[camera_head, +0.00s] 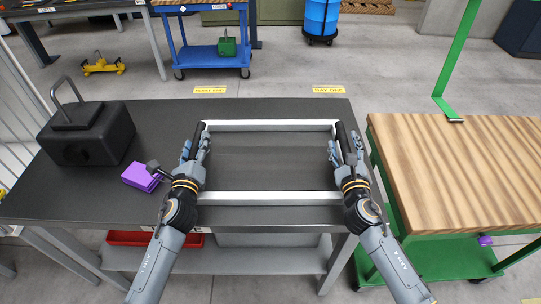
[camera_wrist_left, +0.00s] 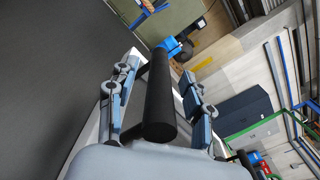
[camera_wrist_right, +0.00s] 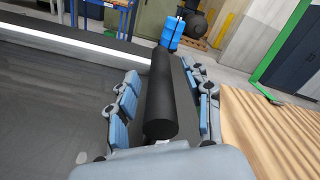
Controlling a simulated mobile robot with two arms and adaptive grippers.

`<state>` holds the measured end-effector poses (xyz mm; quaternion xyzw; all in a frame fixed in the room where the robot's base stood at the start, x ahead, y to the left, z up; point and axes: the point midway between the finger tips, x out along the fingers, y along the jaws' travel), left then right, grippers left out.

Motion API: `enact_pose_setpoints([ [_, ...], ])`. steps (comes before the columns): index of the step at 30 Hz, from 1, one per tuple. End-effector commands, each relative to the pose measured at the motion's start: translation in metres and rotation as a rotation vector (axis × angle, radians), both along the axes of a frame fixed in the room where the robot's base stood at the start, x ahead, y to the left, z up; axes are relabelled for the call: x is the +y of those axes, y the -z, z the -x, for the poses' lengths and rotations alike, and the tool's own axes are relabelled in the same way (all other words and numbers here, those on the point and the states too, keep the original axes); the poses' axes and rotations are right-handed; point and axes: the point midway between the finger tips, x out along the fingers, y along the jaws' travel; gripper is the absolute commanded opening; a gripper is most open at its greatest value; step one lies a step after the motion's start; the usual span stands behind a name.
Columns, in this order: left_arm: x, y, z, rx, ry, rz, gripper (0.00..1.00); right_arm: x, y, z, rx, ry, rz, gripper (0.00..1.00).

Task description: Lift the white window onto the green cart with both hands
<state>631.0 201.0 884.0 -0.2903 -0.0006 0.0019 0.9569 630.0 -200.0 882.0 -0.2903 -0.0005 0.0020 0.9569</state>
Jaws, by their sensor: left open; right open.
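The white window (camera_head: 270,197) is a rectangular frame lying flat on the dark table, with a black handle bar on its left and right sides. My left gripper (camera_head: 197,147) is open at the left handle; in the left wrist view the black handle (camera_wrist_left: 160,100) lies between its fingers. My right gripper (camera_head: 342,150) is open at the right handle; in the right wrist view the black handle (camera_wrist_right: 161,100) lies between its fingers. The green cart (camera_head: 470,165) has a wooden top and stands right of the table.
On the dark table (camera_head: 270,228), a black weight-like block with a handle (camera_head: 90,135) and a purple block (camera_head: 140,176) stand left of the window. The cart's wooden top is bare. A green post (camera_head: 456,55) rises at the cart's far edge. A blue trolley (camera_head: 212,57) stands behind the table.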

Motion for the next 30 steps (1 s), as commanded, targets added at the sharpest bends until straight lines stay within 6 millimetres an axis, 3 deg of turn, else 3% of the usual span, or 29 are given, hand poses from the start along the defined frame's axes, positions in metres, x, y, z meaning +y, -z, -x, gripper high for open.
enact_pose_setpoints([
  [2, 0.0, 0.0, 0.0, 0.0, 0.0, 0.0, 0.46, 0.0, 0.0, 0.0, 0.0, 0.0, 0.0, 0.46],
  [9, 0.0, 0.0, 0.0, 0.0, 0.0, 0.0, 0.0, 0.0, 0.0, 0.0, 0.0, 0.0, 0.0, 0.0],
  [19, 0.0, 0.0, 0.0, 0.0, 0.0, 0.0, 0.0, 0.0, 0.0, 0.0, 0.0, 0.0, 0.0, 0.0],
  [30, -0.001, -0.014, 0.0, -0.009, 0.002, 0.0, 0.0, 0.0, -0.014, -0.001, -0.009, -0.001, 0.0, 0.0],
])
